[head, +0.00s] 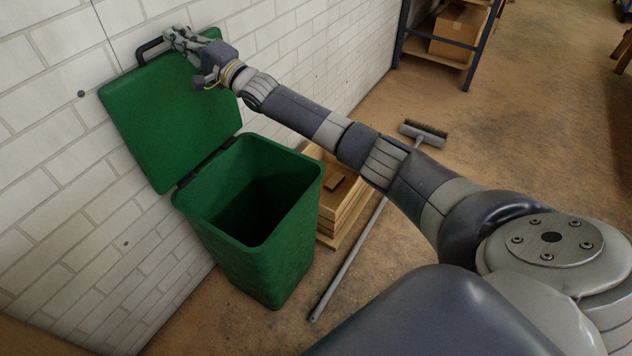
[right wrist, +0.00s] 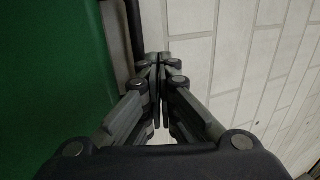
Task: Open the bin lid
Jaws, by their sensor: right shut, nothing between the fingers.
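The green bin (head: 270,255) stands on the floor against the white brick wall, its dark inside showing. Its green lid (head: 165,115) is swung up and leans back toward the wall, with a black handle (head: 150,50) at its upper edge. My right gripper (head: 175,36) is at the lid's upper edge, close beside the handle. In the right wrist view its fingers (right wrist: 160,62) are closed together with nothing between them. There the lid (right wrist: 50,70) fills the left side and the dark handle (right wrist: 134,30) is just left of the fingertips. My left gripper is not seen.
Stacked wooden trays (head: 345,195) stand right of the bin. A shelf with a cardboard box (head: 460,28) is at the back. The white brick wall (head: 45,180) is close behind the lid.

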